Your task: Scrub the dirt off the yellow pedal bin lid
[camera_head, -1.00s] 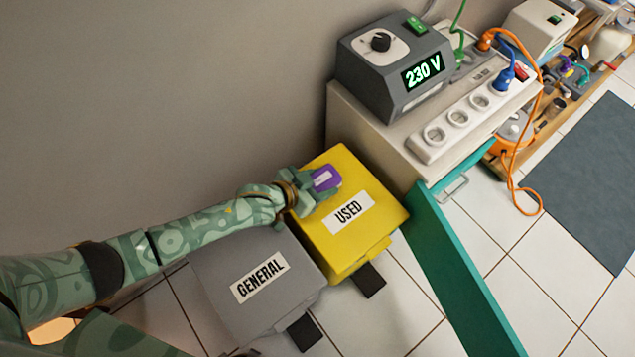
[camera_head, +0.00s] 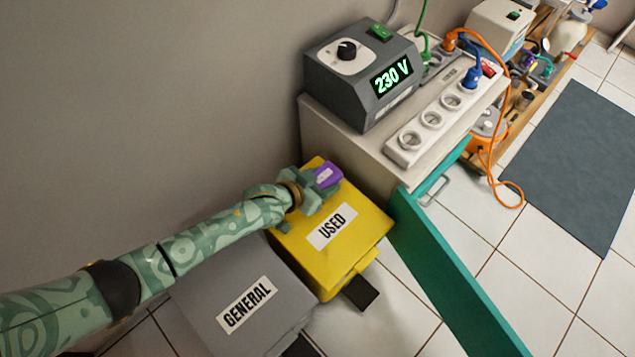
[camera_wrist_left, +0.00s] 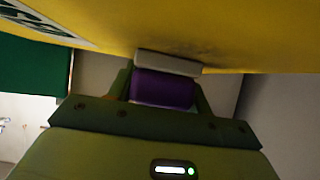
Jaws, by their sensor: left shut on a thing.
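The yellow pedal bin, labelled USED, has its lid (camera_head: 362,214) shut. My left gripper (camera_head: 321,184) is over the lid's far edge, shut on a purple scrubber (camera_head: 328,176). In the left wrist view the purple scrubber (camera_wrist_left: 163,90) has a pale grey pad (camera_wrist_left: 167,64) against or very close to the yellow lid (camera_wrist_left: 225,30). A dark smudge of dirt (camera_wrist_left: 185,46) shows on the lid beside the pad. My gripper hides part of the lid in the head view. My right gripper is not in view.
A grey bin (camera_head: 222,290) labelled GENERAL stands beside the yellow one, under my left arm. A pale cabinet (camera_head: 335,135) carries a 230 V unit (camera_head: 365,75) and a socket strip (camera_head: 440,120). Its teal door (camera_head: 440,265) stands open right of the bins. The wall is behind.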

